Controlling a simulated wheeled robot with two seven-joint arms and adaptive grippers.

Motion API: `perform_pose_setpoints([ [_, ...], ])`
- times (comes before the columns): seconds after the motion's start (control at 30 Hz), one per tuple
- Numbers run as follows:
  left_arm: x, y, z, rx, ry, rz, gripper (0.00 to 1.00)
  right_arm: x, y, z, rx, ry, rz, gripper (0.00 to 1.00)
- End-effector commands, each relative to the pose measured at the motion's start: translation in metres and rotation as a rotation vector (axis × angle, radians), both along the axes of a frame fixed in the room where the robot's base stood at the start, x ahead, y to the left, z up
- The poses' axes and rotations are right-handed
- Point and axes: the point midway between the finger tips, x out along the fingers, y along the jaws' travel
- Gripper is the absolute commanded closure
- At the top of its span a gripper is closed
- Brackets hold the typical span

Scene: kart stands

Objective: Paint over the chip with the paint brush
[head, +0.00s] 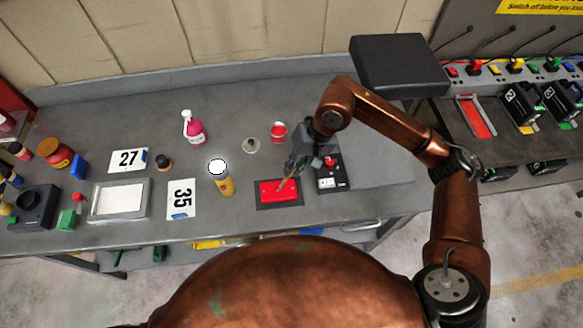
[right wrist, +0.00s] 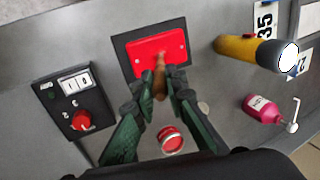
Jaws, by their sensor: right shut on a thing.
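The red panel (head: 270,191) lies on a dark mat (head: 262,206); it also shows in the right wrist view (right wrist: 146,57). My right gripper (head: 298,163) is shut on the paint brush (head: 287,181), above the panel's right part. In the right wrist view the gripper's green fingers (right wrist: 159,92) hold the brush (right wrist: 159,82), its bristle end over the middle of the panel. I cannot tell if the bristles touch it. No chip can be made out; the brush covers part of the panel. A red paint tin (head: 279,131) stands behind the panel. My left gripper is not in view.
A black switch box (head: 328,182) with a red knob stands right of the panel. A yellow torch-like item (head: 226,186) stands to its left. A pink bottle (head: 194,130) and a round pale lid (head: 252,145) are farther back. Bare bench lies right of the box.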

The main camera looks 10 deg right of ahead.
Motion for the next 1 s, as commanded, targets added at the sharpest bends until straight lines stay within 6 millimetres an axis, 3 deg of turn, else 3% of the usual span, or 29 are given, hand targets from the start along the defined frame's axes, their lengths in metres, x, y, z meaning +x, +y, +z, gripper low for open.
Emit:
perform_pose_setpoints([
  [1.0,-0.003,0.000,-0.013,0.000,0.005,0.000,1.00,0.001,-0.014,0.000,0.000,-0.001,0.000,1.00],
])
